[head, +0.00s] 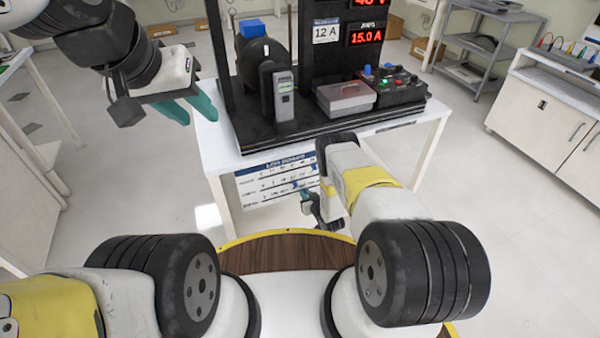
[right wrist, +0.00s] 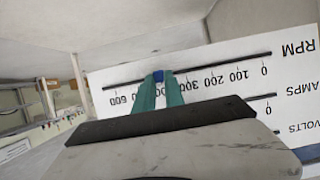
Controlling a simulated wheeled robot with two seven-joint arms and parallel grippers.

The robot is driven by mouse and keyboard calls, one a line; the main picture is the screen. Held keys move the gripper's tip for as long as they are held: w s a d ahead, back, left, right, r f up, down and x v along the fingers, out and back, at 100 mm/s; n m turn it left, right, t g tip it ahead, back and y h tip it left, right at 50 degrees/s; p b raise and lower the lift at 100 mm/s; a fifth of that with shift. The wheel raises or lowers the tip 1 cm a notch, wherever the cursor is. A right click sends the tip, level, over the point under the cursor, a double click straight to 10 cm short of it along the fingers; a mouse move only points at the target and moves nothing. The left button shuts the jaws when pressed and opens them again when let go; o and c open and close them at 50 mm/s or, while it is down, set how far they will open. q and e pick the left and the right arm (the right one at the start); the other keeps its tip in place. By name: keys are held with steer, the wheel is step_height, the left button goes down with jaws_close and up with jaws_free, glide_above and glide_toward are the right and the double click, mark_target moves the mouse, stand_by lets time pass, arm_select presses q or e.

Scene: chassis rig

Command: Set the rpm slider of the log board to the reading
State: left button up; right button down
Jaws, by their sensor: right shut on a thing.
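The log board (head: 250,187) hangs at the front of the bench, with several printed scales. In the right wrist view the board (right wrist: 295,90) appears upside down, with RPM, AMPS and VOLTS rows. The blue rpm slider (right wrist: 158,76) sits on the RPM track between the teal fingertips of my right gripper (right wrist: 158,82), which is shut on it. It stands between the 300 and 500 marks; the fingers hide the number there. My left gripper (head: 199,119) is open and empty, left of the bench. A grey handheld meter (head: 284,97) stands on the bench; its reading is illegible.
A red display (head: 366,37) reads 15.0 A, beside a 12 A label (head: 326,32). A grey lidded box (head: 345,97) and a black control box (head: 398,88) stand on the bench (head: 212,140). A white cabinet (head: 545,110) is at right. Open floor lies between.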

steer(key=c, duration=1.4)
jaws_free()
steer(key=v, duration=0.8)
